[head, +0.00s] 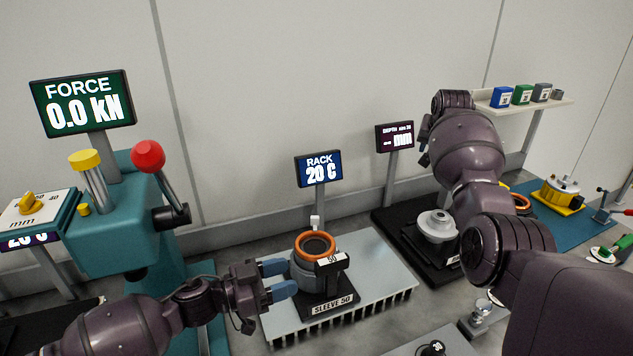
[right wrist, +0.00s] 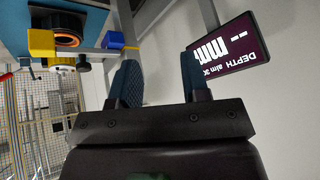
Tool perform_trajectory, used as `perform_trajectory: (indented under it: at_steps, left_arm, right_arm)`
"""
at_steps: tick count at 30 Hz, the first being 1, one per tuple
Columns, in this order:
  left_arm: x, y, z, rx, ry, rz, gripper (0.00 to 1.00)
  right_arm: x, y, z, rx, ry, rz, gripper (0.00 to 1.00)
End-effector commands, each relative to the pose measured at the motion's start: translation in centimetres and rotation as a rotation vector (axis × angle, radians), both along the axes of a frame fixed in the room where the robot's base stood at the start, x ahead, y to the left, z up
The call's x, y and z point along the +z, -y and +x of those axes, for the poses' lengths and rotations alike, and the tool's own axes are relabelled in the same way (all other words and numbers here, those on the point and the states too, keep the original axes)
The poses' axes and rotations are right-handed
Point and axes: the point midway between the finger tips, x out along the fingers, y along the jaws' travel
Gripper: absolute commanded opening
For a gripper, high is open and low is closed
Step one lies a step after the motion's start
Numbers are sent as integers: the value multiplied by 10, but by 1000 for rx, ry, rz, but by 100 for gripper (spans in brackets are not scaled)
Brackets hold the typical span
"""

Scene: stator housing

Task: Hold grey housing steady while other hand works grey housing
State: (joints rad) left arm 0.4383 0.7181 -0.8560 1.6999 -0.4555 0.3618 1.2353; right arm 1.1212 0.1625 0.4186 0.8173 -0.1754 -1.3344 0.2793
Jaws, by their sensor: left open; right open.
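The grey housing (head: 303,270) is a round grey body with an orange ring on top. It stands upright in the black SLEEVE 50 holder on the metal rack, and a black tag marked 50 covers part of its front. My left gripper (head: 280,278) is open at the housing's left side, its blue fingertips close to the wall; I cannot tell whether they touch it. My right gripper (right wrist: 160,65) is open and empty in the right wrist view, raised near the depth display (right wrist: 228,46). In the head view my right arm mostly hides it.
The finned metal rack (head: 385,262) has bare room right of the holder. A black stand with a pale round part (head: 437,225) is farther right, partly behind my right arm. A teal press (head: 115,215) with a red-knobbed lever stands left. A shelf (head: 530,106) holds small boxes.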

Motion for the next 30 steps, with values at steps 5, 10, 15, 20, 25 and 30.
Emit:
perform_trajectory:
  at_steps: [5,10,15,20,25,30]
  left_arm:
    - [0,0,0,0,0,0,51]
    - [0,0,0,0,0,0,51]
    - [0,0,0,0,0,0,51]
    - [0,0,0,0,0,0,51]
    - [0,0,0,0,0,0,51]
    - [0,8,3,-1,2,-1,51]
  right_arm:
    - [-2,-89,-8,215,-135,-29,43]
    - [-13,-166,-31,432,-273,-71,43]
    - [-26,-235,-63,647,-410,-117,43]
    - [-34,-278,-90,801,-508,-150,43]
    - [-38,-300,-106,887,-562,-170,43]
    - [-39,-305,-110,905,-575,-173,43]
